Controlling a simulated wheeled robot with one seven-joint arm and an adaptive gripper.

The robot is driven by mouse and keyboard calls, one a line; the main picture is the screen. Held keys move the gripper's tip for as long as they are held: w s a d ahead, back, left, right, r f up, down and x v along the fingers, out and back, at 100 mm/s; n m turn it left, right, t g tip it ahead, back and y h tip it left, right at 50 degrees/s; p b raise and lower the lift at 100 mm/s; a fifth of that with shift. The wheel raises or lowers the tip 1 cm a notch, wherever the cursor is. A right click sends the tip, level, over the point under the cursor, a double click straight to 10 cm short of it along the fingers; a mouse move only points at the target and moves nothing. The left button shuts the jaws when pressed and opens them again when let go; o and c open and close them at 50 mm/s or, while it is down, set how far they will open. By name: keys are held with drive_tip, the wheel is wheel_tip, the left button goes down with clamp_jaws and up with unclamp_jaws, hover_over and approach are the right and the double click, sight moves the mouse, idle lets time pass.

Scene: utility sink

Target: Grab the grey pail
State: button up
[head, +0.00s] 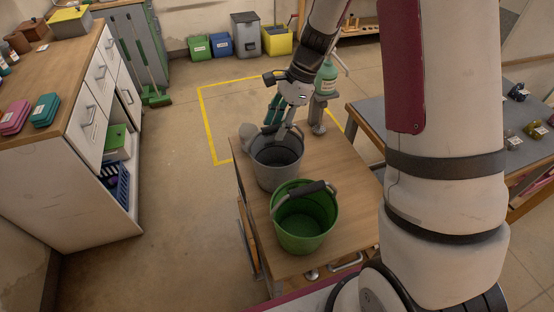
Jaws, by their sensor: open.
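The grey pail (277,178) stands upright on a small wooden-topped table (346,180), with its dark handle grip at the far side of the rim. My gripper (281,130) points down over the far rim of the grey pail, close to the handle. Its jaws are open. I cannot tell whether the fingers touch the rim or the handle. A green pail (304,240) with a dark handle grip stands just in front of the grey pail, nearer to me.
A green bottle (327,78) and a grey metal object (318,115) stand behind my gripper. A light grey rounded thing (248,133) sits left of the grey pail. A workbench (365,117) is at the right, a drawer cabinet (95,110) at the left. Open floor lies between cabinet and table.

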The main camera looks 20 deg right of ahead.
drive_tip(key=shift+a+f, duration=0.2)
drive_tip(key=shift+f, duration=0.3)
clamp_jaws()
drive_tip(key=shift+r, duration=0.15)
